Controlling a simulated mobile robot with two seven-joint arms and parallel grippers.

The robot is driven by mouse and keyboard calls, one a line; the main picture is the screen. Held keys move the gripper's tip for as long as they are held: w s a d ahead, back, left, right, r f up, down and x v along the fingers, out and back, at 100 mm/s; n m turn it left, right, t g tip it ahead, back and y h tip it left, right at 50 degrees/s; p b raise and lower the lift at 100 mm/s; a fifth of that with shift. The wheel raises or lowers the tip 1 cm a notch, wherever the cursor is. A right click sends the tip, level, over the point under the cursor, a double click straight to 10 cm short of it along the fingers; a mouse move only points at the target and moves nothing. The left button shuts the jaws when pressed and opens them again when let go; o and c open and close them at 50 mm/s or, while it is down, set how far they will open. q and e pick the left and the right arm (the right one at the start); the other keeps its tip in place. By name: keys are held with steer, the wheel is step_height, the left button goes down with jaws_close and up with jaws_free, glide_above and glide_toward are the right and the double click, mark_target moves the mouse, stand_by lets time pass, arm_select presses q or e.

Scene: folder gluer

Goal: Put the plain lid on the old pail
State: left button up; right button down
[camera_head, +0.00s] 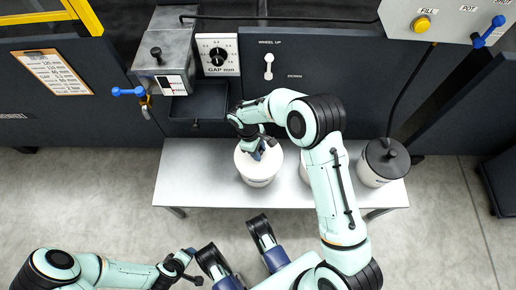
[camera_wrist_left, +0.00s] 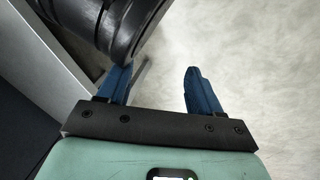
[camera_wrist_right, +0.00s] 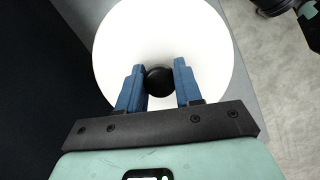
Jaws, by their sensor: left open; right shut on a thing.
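The plain white lid (camera_wrist_right: 160,40) with a dark round knob (camera_wrist_right: 159,80) fills the upper middle of the right wrist view. My right gripper (camera_wrist_right: 158,75) is shut on the knob. In the head view, this gripper (camera_head: 260,151) is over a white pail (camera_head: 260,182) at the middle of the bench, with the white lid (camera_head: 246,165) at the pail's top. I cannot tell whether the lid rests on the rim or is held just above it. My left gripper (camera_head: 194,266) is open and empty, low in front of the bench; it also shows in the left wrist view (camera_wrist_left: 156,82).
The grey bench (camera_head: 190,180) also carries a pail with a dark lid (camera_head: 383,160) at right. Another white pail (camera_head: 303,172) is mostly hidden behind my right arm. The dark machine front, with a gap dial (camera_head: 217,55) and wheel lever (camera_head: 268,66), stands behind. The bench's left end is clear.

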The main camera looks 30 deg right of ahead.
steer(key=shift+f, duration=0.25)
arm_select(q)
steer(key=shift+s+f, duration=0.2)
arm_select(e)
steer(key=c, duration=0.7)
jaws_free()
arm_select(q)
steer(key=shift+h, duration=0.3)
steer(key=r+p, duration=0.1)
steer(key=d+r+p, duration=0.1)
steer(key=r, duration=0.1)
steer(key=r+p, duration=0.1)
steer(key=shift+w+d+r, duration=0.15)
steer(key=shift+d+r, duration=0.1)
steer(key=shift+d, duration=0.15)
arm_select(e)
steer(key=v, duration=1.3)
steer(key=shift+w+a+r, duration=0.1)
steer(key=shift+w+r, duration=0.05)
steer(key=shift+r, duration=0.05)
